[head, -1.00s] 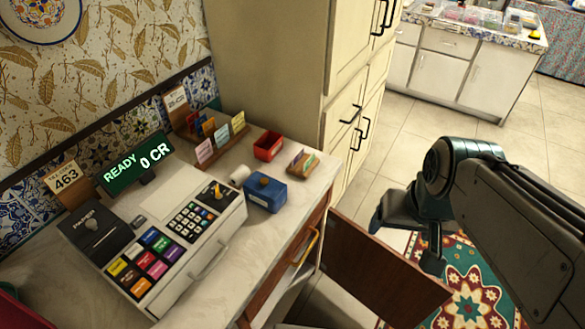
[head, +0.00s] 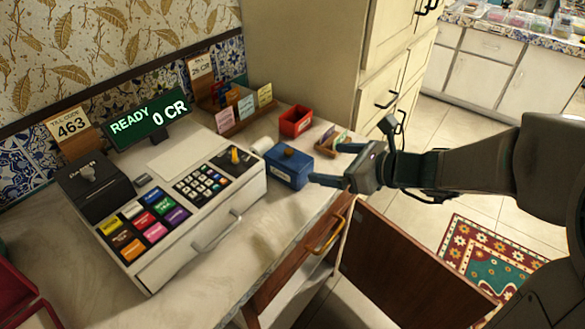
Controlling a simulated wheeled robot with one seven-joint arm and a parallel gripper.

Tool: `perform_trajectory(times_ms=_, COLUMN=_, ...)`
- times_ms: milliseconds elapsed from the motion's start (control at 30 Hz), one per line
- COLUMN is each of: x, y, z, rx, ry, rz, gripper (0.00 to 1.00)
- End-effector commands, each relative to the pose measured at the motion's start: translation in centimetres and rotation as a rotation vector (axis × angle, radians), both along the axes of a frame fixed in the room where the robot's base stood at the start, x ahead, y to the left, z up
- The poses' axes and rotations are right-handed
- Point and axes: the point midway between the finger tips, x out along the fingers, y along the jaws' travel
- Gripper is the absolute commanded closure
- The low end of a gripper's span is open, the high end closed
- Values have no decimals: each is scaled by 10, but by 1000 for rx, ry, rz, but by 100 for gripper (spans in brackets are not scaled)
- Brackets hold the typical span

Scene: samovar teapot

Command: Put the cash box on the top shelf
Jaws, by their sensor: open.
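A small blue box (head: 288,168) with a knob on its lid and a pale label on its front stands on the counter, right of the cash register; it looks like the cash box. My gripper (head: 328,164) is open and empty, just right of the blue box, with its fingers pointing left towards it. One fingertip is close to the box's right side; I cannot tell whether it touches. No top shelf can be made out in this view.
The cash register (head: 185,205) stands left of the box. A red tray (head: 296,121) and a card rack (head: 238,110) are behind. A tall cream cabinet (head: 310,60) is beyond. A wooden panel (head: 405,265) stands below my arm, beside an open drawer (head: 300,265).

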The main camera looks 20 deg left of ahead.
Motion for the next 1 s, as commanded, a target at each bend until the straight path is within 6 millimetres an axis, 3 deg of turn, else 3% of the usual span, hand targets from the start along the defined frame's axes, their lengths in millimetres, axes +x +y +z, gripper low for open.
perform_trajectory(times_ms=167, x=10, y=17, z=-10, rx=27, ry=24, rz=-21, gripper=13)
perform_trajectory(times_ms=433, x=28, y=61, z=-30, rx=24, ry=23, rz=-19, gripper=13)
perform_trajectory(times_ms=1000, x=54, y=107, z=-58, rx=24, ry=21, rz=-20, gripper=13)
